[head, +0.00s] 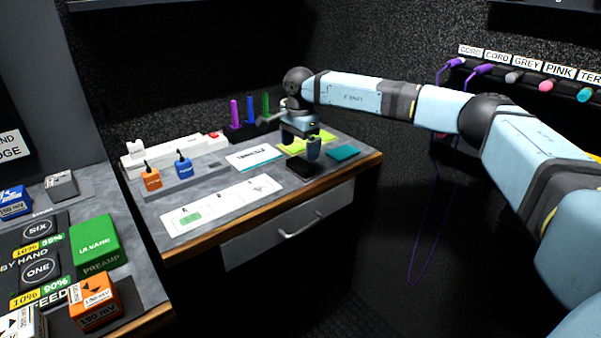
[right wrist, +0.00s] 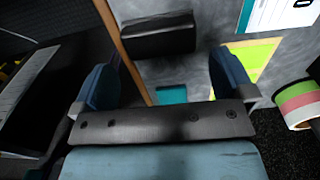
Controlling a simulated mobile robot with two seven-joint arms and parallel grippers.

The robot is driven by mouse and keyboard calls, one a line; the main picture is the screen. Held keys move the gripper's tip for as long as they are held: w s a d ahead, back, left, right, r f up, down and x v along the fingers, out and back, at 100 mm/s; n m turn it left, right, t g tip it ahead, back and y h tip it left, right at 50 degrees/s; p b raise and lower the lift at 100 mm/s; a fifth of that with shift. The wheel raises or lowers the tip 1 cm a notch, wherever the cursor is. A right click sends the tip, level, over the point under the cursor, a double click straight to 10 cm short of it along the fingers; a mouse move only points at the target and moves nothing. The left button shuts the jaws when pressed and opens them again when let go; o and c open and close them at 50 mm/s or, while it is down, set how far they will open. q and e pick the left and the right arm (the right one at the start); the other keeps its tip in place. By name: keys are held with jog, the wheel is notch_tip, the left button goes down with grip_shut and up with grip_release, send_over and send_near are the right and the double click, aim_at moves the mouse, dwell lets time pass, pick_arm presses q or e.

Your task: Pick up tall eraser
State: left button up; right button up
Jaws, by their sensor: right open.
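A black block (head: 302,169), which looks like the eraser, lies on the grey desktop near its front edge. In the right wrist view the black block (right wrist: 158,36) lies beyond the fingertips, roughly in line with the gap between them. My right gripper (head: 303,146) hangs over the desk just behind the block, in the head view. In the right wrist view my right gripper (right wrist: 160,80) is open, with nothing between its blue fingers. The block and the gripper are apart. My left gripper is not in view.
A teal pad (head: 343,153) lies right of the block, and a yellow-green sheet (head: 322,138) lies behind. A white card (head: 255,157) and a white labelled strip (head: 221,205) lie to the left. Purple, blue and green markers (head: 250,111) stand at the back.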

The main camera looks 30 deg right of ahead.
aim_at(301, 163)
jog(key=shift+f, duration=0.5)
notch_tip(301, 163, down, 5)
jog(key=shift+d+r+b, duration=0.1)
jog(key=shift+d+b, duration=0.05)
jog(key=shift+b, duration=1.05)
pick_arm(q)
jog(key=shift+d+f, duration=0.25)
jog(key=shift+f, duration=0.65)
pick_arm(e)
jog(key=c, duration=0.6)
